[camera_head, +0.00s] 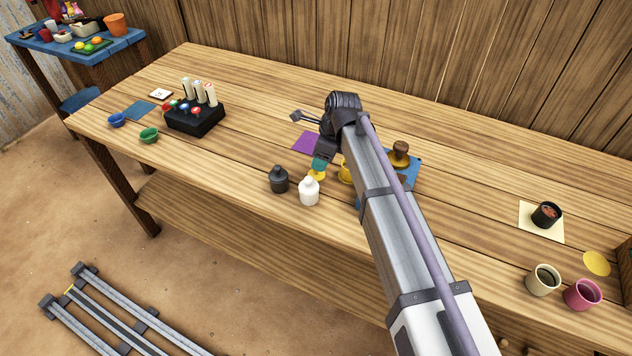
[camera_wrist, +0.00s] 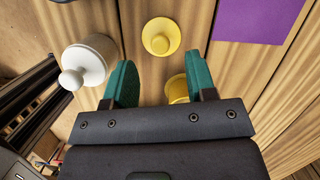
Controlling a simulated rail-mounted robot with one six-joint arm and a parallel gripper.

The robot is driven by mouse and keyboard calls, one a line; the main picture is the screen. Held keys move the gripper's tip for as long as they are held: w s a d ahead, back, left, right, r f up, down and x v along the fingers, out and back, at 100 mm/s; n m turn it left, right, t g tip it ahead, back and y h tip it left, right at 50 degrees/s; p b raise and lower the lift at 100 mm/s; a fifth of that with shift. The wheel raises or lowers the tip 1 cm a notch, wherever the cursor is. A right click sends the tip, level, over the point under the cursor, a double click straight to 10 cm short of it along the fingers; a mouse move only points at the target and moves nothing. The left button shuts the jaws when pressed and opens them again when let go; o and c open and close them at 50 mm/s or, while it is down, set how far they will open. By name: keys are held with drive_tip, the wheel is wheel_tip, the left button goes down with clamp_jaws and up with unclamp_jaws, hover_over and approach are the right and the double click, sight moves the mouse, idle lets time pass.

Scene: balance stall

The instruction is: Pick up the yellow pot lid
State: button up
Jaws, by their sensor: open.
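The yellow pot lid (camera_wrist: 161,37), a round disc with a raised knob, lies on the wooden table in the wrist view, just beyond and between my fingertips. In the head view the lid (camera_head: 318,176) shows partly under my gripper (camera_head: 318,166). My gripper (camera_wrist: 162,72) is open, its two teal fingers apart with nothing held between them. A yellow pot (camera_wrist: 176,90) is partly hidden behind the right finger; in the head view the pot (camera_head: 344,172) is partly covered by my arm.
A white lidded pot (camera_head: 309,192) stands close beside the left finger, with a dark one (camera_head: 279,180) near it. A purple mat (camera_head: 303,142) lies behind. A blue tray (camera_head: 414,178) with a brown object (camera_head: 400,152) sits right of my arm.

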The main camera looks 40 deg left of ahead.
drive_tip(key=b+x, duration=0.5)
drive_tip(key=shift+a+f, duration=0.15)
drive_tip(key=shift+f, duration=0.1)
drive_tip(key=shift+r, duration=0.3)
clamp_jaws()
